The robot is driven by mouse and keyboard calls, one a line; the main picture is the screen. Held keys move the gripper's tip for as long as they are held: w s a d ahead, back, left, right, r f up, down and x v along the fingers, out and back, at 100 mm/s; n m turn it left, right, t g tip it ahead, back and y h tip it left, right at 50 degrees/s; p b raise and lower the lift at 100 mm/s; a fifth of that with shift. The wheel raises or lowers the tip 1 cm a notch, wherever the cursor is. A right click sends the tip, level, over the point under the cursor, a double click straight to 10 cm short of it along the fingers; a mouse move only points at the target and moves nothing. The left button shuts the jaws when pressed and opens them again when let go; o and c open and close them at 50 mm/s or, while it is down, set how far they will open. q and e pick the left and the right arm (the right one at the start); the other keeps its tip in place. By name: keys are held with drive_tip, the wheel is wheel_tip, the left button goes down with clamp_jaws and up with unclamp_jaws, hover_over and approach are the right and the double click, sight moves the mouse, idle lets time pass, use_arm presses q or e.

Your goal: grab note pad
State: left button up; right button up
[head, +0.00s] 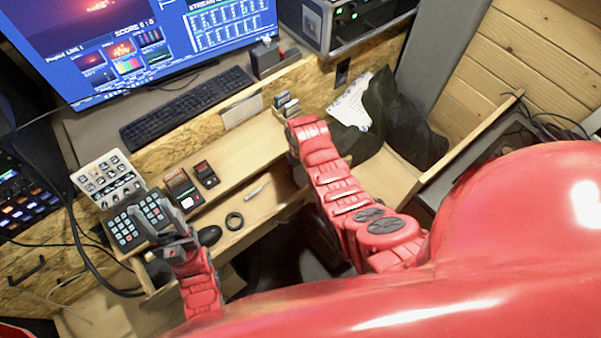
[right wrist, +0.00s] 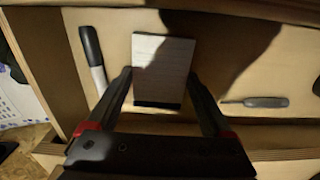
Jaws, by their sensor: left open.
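A flat, grey-brown rectangular pad (right wrist: 163,62) with a dark lower edge, which looks like the note pad, lies in a wooden tray in the right wrist view. My right gripper (right wrist: 160,78) has its two dark fingers apart, one along each side of the pad. I cannot tell whether they touch it. In the head view my right gripper (head: 287,105) is at the right end of the wooden shelf, and I cannot make out the pad there. My left gripper (head: 172,238) is open near the button keypad (head: 130,225).
A dark-and-white marker (right wrist: 94,60) lies left of the pad and a grey screwdriver-like tool (right wrist: 255,102) right of it. Tray walls are close.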

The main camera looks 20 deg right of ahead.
drive_tip(key=c, duration=0.7)
